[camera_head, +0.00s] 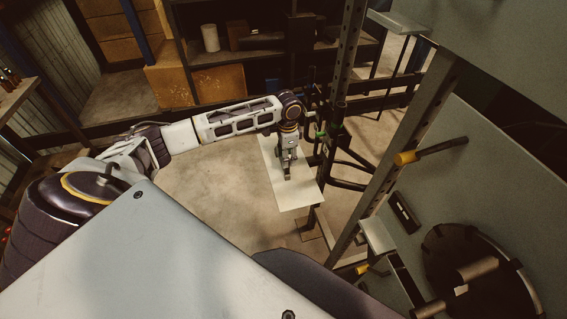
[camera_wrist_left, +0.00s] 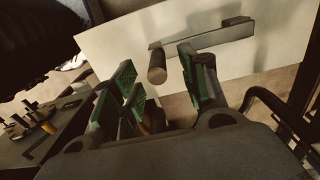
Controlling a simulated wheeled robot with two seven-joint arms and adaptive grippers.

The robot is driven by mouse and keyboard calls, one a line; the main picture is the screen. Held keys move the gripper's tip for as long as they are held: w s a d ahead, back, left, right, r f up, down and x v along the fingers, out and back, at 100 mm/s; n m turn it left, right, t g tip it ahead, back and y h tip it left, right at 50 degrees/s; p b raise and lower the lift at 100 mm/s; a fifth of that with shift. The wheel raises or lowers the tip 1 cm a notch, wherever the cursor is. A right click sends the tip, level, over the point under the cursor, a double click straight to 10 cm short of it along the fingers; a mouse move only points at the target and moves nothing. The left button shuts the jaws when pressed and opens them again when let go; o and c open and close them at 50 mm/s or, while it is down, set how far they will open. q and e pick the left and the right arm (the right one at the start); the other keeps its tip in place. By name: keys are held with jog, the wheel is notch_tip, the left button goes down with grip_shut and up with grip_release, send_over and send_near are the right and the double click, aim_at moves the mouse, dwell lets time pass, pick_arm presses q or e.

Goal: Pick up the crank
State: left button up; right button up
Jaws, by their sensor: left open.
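The crank (camera_wrist_left: 210,38) is a flat grey bar with a round brown handle at one end and a small block at the other. In the left wrist view it lies against a pale board (camera_wrist_left: 120,48), which shows in the head view as a white shelf (camera_head: 298,196). My left gripper (camera_head: 287,168) points down over this shelf in the head view. In the left wrist view its green-padded fingers (camera_wrist_left: 156,66) are apart, with the crank's handle showing between them; contact cannot be told. The gripper mostly hides the crank in the head view. My right gripper is not in view.
A metal rack post (camera_head: 340,110) with hooks and dark bars stands just right of the shelf. A large grey machine panel (camera_head: 490,150) with a round dark opening fills the right side. Shelving with boxes (camera_head: 220,82) stands behind. Open floor lies left of the shelf.

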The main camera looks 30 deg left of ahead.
aim_at(286, 171)
pick_arm(q)
jog(key=shift+f, duration=0.4)
jog(key=shift+s+d+f, duration=0.1)
jog(key=shift+d+f, duration=0.05)
jog(key=shift+f, duration=2.45)
grip_shut()
